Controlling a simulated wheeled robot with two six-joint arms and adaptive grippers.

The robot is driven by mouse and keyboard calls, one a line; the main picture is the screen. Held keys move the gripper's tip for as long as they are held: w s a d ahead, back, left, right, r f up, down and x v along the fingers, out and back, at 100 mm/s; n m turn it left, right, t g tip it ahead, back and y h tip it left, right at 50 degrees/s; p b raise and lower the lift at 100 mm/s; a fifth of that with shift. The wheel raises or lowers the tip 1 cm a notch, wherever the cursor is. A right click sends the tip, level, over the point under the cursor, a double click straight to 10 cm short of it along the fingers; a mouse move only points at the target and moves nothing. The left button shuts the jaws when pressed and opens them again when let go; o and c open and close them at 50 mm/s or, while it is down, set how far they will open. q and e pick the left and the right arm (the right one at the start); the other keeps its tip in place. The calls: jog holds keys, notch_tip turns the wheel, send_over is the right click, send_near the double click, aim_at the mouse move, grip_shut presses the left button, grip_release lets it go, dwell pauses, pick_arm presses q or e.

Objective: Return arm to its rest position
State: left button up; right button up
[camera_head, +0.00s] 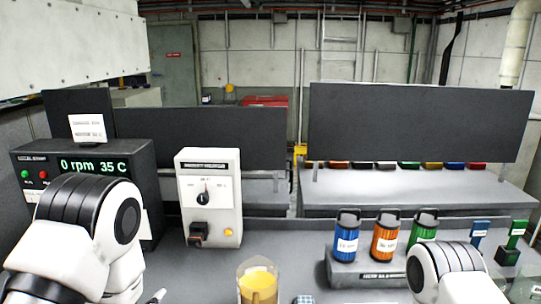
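My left arm, white with black joint bands, fills the lower left of the head view and hides part of the control box behind it. My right arm, also white with a black band, rises from the bottom edge at the right, in front of the canister rack. Neither gripper shows in the head view, so I cannot see whether either holds anything.
A control box (77,160) reads 0 rpm 35 C; a white switch panel (209,197) stands beside it. Blue (346,236), orange (385,236) and green (424,225) canisters stand in a rack. A yellow-filled container (257,284) is at the front.

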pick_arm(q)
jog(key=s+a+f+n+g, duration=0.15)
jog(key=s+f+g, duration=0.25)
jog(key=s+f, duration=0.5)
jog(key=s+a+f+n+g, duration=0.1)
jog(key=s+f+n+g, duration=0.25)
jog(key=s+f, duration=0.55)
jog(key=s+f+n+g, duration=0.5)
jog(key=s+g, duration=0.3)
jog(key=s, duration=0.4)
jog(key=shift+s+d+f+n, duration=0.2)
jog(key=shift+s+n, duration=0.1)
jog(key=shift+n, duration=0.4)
